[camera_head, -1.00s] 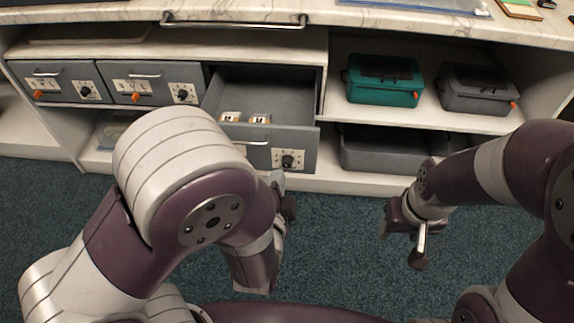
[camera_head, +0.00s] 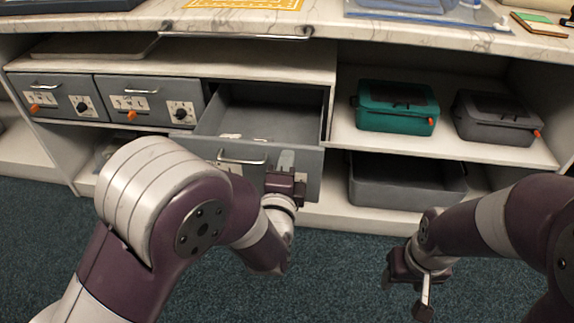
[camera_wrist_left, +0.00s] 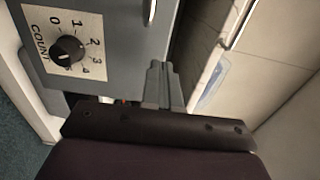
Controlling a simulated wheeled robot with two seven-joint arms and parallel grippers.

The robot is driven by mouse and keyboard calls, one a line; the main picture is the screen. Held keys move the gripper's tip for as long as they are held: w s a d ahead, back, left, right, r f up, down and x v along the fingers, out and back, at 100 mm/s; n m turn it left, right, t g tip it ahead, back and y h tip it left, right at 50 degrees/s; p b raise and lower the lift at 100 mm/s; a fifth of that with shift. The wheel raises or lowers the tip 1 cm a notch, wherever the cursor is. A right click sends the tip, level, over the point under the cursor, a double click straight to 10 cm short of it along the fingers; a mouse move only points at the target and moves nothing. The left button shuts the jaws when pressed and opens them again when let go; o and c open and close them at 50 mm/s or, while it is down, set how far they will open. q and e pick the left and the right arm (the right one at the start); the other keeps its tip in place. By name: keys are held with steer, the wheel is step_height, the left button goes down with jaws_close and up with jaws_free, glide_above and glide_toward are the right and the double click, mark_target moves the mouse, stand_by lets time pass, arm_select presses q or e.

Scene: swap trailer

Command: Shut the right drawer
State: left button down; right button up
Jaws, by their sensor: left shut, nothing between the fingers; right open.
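The right drawer (camera_head: 313,168) of the row stands pulled out, with a grey front and a bar handle (camera_head: 243,160). Small pale items show partly inside it, behind the front. In the left wrist view its front (camera_wrist_left: 120,25) carries a COUNT dial (camera_wrist_left: 67,49). My left gripper (camera_head: 286,163) is shut and empty in front of the drawer face, right of the handle. In the left wrist view its fingertips (camera_wrist_left: 160,72) are close to the front; I cannot tell whether they touch. My right gripper (camera_head: 410,288) is open and empty, low at the right, away from the drawer.
Two shut drawers (camera_head: 60,95) (camera_head: 150,99) sit left of the open one. A teal case (camera_head: 397,107) and a grey case (camera_head: 497,118) stand on the right shelf, above a grey bin (camera_head: 405,183). The marble counter (camera_head: 330,22) overhangs above. The carpet in front is clear.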

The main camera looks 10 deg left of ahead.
arm_select(q)
steer(key=shift+w, duration=0.55)
arm_select(e)
steer(key=shift+f, duration=0.25)
arm_select(q)
steer(key=shift+w, duration=0.1)
